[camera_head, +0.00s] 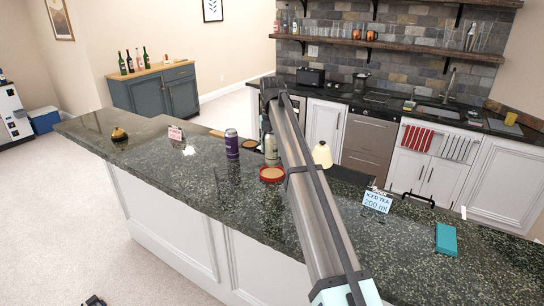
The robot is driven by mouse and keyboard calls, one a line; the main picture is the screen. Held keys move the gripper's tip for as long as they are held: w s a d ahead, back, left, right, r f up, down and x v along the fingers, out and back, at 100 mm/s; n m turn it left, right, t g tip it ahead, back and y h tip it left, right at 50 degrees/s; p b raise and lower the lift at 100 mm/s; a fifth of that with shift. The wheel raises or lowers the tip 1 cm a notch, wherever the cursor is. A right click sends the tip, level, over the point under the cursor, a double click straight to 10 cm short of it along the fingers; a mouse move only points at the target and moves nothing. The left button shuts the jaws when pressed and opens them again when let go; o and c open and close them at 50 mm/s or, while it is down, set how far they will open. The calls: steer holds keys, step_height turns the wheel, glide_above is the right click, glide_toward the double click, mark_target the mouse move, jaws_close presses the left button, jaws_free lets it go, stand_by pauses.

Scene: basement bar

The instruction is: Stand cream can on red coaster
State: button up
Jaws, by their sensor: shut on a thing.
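The cream can (271,150) is upright just behind the red coaster (271,179) in the picture, with its base close to the coaster's back rim. I cannot tell whether it is lifted or touches the counter or coaster. The red coaster lies flat on the dark stone counter, with a tan middle. My gripper (267,129) hangs down from the arm's end over the can and is shut on it. The fingers are small and partly hidden by my arm, which crosses the view.
A pale yellow rounded vessel (322,154) stands to the right, beyond my arm. An iced tea sign (377,201) and teal block (446,239) are farther right.

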mark_target(272, 157)
steer(key=shift+f+p, duration=0.45)
steer(key=shift+f, duration=1.4)
steer(key=shift+f, duration=0.15)
steer(key=o, duration=1.4)
step_height(272, 157, up, 12)
steer(key=b, duration=0.3)
